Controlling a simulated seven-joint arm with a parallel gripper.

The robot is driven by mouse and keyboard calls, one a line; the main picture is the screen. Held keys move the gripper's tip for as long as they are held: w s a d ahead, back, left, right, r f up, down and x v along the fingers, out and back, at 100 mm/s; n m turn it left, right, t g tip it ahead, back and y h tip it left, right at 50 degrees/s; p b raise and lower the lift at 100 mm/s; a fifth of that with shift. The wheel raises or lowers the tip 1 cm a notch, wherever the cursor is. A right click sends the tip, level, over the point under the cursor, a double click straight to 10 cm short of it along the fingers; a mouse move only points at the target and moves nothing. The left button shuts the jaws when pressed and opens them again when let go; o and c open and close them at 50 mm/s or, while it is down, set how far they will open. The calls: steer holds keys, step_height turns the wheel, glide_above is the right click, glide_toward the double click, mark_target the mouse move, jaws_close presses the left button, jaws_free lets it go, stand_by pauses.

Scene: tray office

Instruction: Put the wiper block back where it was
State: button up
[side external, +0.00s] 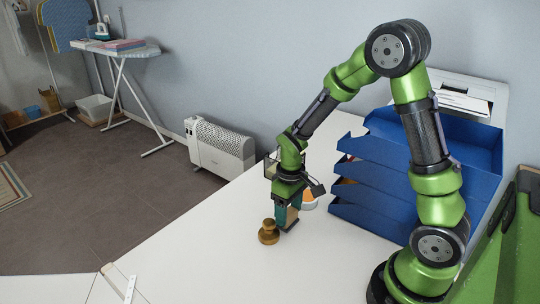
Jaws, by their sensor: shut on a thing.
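My gripper (287,203) points down over the white desk, left of the blue trays. It is shut on a small teal block with a dark lower part, which I take to be the wiper block (290,216). The block is upright, at or just above the desk top; I cannot tell whether it touches. The fingers and wrist hide its upper part.
A brown wooden knob-shaped object (268,232) stands close to the left of the block. An orange and white item (309,199) is just behind right. Stacked blue letter trays (385,170) stand on the right. The desk (215,255) is clear at front left.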

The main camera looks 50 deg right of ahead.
mark_target(289, 213)
steer(key=o, duration=0.7)
steer(key=shift+o, duration=0.2)
step_height(289, 213, up, 12)
steer(key=s+a+r+m+t+y, duration=0.2)
steer(key=s+a+r+m+t, duration=0.2)
steer(key=s+a+r+t, duration=0.3)
steer(key=shift+s+a+r, duration=0.35)
steer(key=shift+s+r, duration=1.1)
steer(key=shift+s, duration=0.1)
